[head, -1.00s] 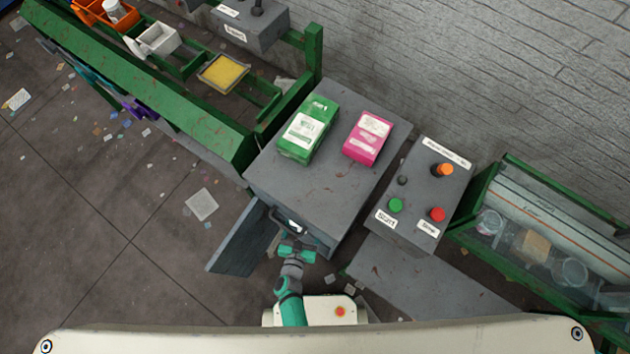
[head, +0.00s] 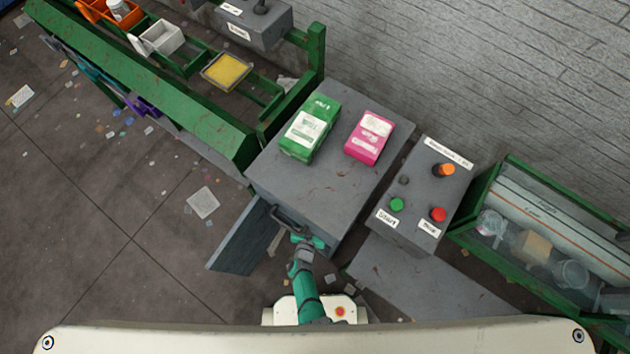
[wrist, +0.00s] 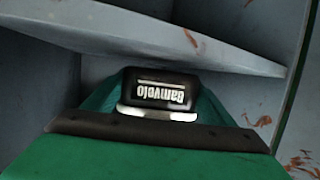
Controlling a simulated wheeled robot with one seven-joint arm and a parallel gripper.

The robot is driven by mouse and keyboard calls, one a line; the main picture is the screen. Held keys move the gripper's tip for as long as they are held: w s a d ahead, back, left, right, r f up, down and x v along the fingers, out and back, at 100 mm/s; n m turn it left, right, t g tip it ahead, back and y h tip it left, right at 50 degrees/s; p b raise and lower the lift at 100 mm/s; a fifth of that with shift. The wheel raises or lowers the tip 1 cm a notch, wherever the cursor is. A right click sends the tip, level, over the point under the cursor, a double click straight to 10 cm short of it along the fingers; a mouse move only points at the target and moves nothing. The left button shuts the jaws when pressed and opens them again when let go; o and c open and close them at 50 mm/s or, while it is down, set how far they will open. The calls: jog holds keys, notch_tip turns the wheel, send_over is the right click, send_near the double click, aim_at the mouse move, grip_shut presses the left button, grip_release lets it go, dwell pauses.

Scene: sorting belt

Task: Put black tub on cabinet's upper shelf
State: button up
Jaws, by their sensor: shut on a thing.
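The black tub (wrist: 160,88) shows in the wrist view, with a white upside-down label and a pale strip along its lower edge. My gripper (head: 308,242) is shut on it, with green finger parts on both sides. The grey cabinet (head: 335,185) stands in front of me, its door (head: 243,240) swung open to the left. In the head view my gripper is at the cabinet's open front and the tub is hidden. In the wrist view a pale shelf board (wrist: 190,48) crosses behind the tub. I cannot tell whether they touch.
A green box (head: 310,130) and a pink box (head: 369,137) stand on the cabinet top. A control box (head: 425,190) with buttons is to its right. A green-framed belt is at the upper left and a green-framed bin (head: 545,235) at the right. Litter lies on the floor.

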jog(key=shift+f, duration=0.6)
jog(key=o, duration=1)
jog(key=shift+f, duration=0.1)
jog(key=v, duration=1.2)
jog(key=shift+a, duration=0.1)
